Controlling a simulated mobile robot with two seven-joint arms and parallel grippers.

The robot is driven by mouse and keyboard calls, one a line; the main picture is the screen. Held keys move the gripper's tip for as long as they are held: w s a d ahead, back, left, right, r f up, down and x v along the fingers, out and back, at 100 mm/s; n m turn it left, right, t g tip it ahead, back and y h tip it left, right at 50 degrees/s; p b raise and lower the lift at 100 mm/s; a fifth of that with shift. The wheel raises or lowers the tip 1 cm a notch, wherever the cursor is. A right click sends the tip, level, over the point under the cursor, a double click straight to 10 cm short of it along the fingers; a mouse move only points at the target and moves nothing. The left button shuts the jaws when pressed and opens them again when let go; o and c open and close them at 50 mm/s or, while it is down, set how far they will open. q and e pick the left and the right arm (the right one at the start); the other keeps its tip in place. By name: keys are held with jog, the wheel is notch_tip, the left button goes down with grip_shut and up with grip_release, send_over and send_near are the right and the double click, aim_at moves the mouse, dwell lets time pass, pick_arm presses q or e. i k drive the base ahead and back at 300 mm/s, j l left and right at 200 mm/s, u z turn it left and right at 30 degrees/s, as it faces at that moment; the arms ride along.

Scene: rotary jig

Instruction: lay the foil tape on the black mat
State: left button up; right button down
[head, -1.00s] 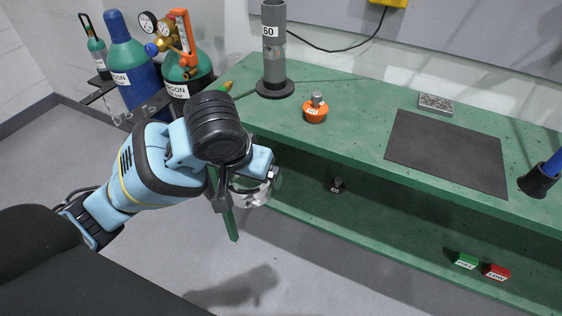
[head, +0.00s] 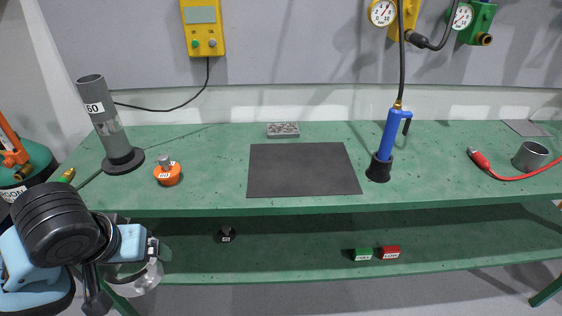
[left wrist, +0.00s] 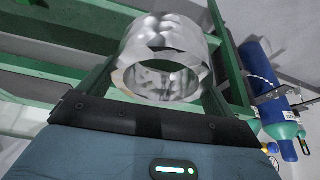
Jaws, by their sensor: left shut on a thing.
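The foil tape is a shiny silver roll (head: 143,280), low at the left in the head view. It fills the upper middle of the left wrist view (left wrist: 163,40). My left gripper (head: 132,262) is shut on the foil tape and holds it in front of the bench's left part, below the worktop level in the picture. The black mat (head: 303,170) lies flat and bare on the green worktop, to the right of and beyond the gripper. My right gripper is not in view.
On the green bench (head: 220,180) stand a grey tube (head: 110,120) and an orange weight (head: 167,174) left of the mat. A grey block (head: 283,130) lies behind it. A blue torch (head: 388,135) stands close to its right. Small boxes (head: 376,253) sit on the lower shelf.

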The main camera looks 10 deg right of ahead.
aim_at(302, 171)
jog(key=i+l, duration=0.1)
jog(key=l, duration=0.3)
jog(key=i+l, duration=0.1)
jog(key=l, duration=0.25)
jog(key=i+l, duration=0.1)
jog(key=l, duration=0.3)
jog(key=i+l, duration=0.1)
jog(key=l, duration=0.3)
jog(key=i+l, duration=0.1)
jog(key=l, duration=0.25)
